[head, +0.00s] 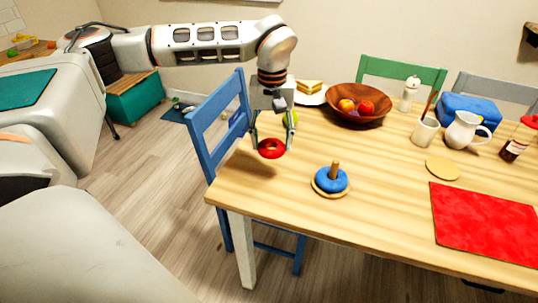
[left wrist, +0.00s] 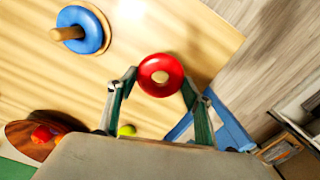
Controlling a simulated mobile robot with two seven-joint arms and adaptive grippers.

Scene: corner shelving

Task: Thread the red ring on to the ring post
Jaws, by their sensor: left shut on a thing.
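My left gripper (head: 272,140) is shut on the red ring (head: 271,149) and holds it above the left end of the table. In the left wrist view the red ring (left wrist: 160,59) sits between the fingertips (left wrist: 158,80), with table surface showing through its hole. The ring post (head: 335,168) stands upright on a round wooden base (head: 330,194), with a blue ring (head: 323,183) around it. The post is to the right of and nearer than the red ring, apart from it. The post also shows at upper left in the left wrist view (left wrist: 66,33). My right gripper is not in view.
A wooden fruit bowl (head: 345,113), a sandwich plate (head: 305,98) and a pepper mill (head: 409,92) stand behind. A mug (head: 424,134), a white pitcher (head: 466,130), a round mat (head: 442,169) and a red cloth (head: 480,225) are to the right. Table between ring and post is clear.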

